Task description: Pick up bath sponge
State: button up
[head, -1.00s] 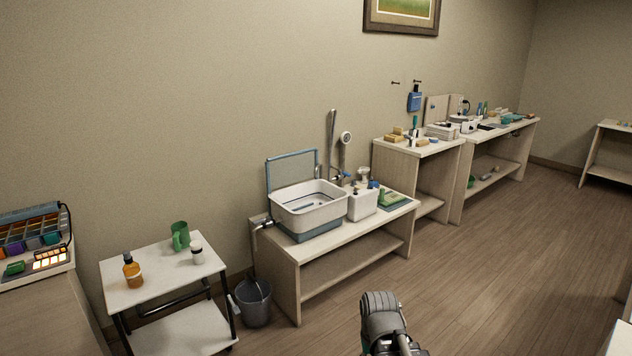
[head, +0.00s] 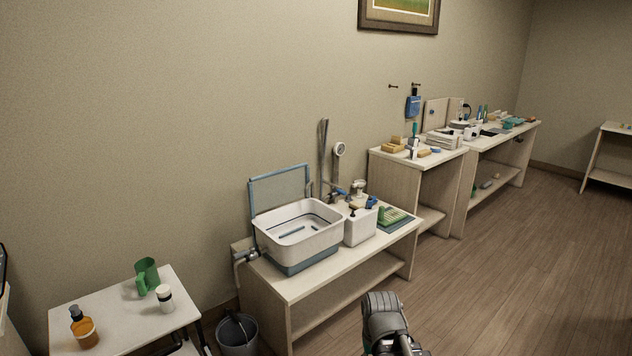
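I cannot pick out the bath sponge for certain. Small tan blocks (head: 392,147) lie on the middle bench against the wall, and they are too small to tell whether one is a sponge. Several small items also stand in and around a white caddy (head: 358,229) beside the wash basin (head: 297,238). My arm's grey end (head: 385,322) shows at the bottom centre, over the floor and well apart from the benches. Its fingertips are not clear, so I cannot tell whether my gripper is open or shut.
A grey bucket (head: 237,335) stands by the basin bench (head: 330,264). The wooden floor (head: 500,265) to the right is clear.

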aim_at(354, 204)
jog(key=z, duration=0.15)
jog(key=i, duration=2.45)
jog(key=z, duration=0.1)
